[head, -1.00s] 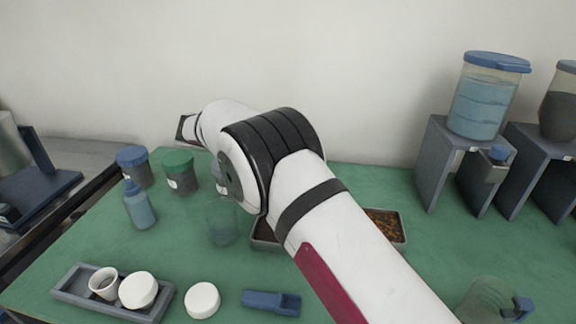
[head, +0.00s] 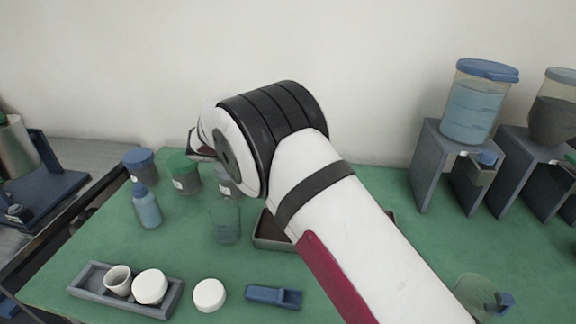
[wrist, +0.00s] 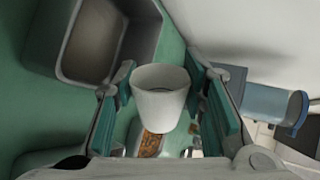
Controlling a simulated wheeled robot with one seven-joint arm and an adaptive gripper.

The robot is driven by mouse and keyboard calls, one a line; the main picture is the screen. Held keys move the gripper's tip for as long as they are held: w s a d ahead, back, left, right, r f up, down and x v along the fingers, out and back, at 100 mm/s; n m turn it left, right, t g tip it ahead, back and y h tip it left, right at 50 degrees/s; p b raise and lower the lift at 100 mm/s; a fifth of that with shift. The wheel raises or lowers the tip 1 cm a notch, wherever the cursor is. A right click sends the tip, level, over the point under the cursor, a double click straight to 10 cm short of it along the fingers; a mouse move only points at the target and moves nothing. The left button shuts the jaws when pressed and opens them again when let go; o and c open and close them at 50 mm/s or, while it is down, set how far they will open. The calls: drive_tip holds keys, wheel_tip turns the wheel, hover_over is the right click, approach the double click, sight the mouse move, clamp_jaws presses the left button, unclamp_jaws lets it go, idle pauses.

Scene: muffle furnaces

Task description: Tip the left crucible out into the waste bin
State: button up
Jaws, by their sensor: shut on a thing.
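A white tapered crucible (wrist: 160,97) is held between the teal pads of my gripper (wrist: 172,105) in the wrist view. Its wide rim is toward the top of that picture; I cannot tell what is inside. In the head view my arm hides the held crucible and most of the gripper. A grey open container (wrist: 120,62), which may be the waste bin, lies up and left of the crucible in the wrist view, apart from it. In the head view another white crucible (head: 118,280) stands in a grey tray (head: 92,293) beside a white round piece (head: 150,286).
A white disc (head: 209,295) and a blue clip-like piece (head: 273,297) lie at the front. A wash bottle (head: 147,208), lidded jars (head: 184,175) and a clear beaker (head: 225,224) stand left of my arm. A shallow tray (head: 268,238) is partly behind it. Dispensers on stands (head: 472,115) are at right.

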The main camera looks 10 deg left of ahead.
drive_tip(key=shift+s+d+m+t+p, duration=0.15)
drive_tip(key=shift+s+m+t+p, duration=0.15)
drive_tip(key=shift+m+t+p, duration=0.55)
drive_tip(key=shift+d+f+m+y+p, duration=0.1)
drive_tip(key=shift+f+m+y+p, duration=0.1)
drive_tip(key=shift+m+y+p, duration=0.25)
drive_tip(key=shift+t, duration=0.25)
drive_tip(key=shift+s+d+m+t+p, duration=0.3)
drive_tip(key=shift+s+p, duration=0.15)
drive_tip(key=shift+s, duration=0.05)
drive_tip(key=shift+s+d+f+m+t+y+p, duration=0.15)
drive_tip(key=shift+s+d+m+t+y+p, duration=0.15)
drive_tip(key=shift+s+m+t+y, duration=0.1)
drive_tip(key=shift+s+d+f+m+t, duration=0.15)
drive_tip(key=shift+s+d+m+t, duration=0.15)
drive_tip(key=shift+m, duration=0.2)
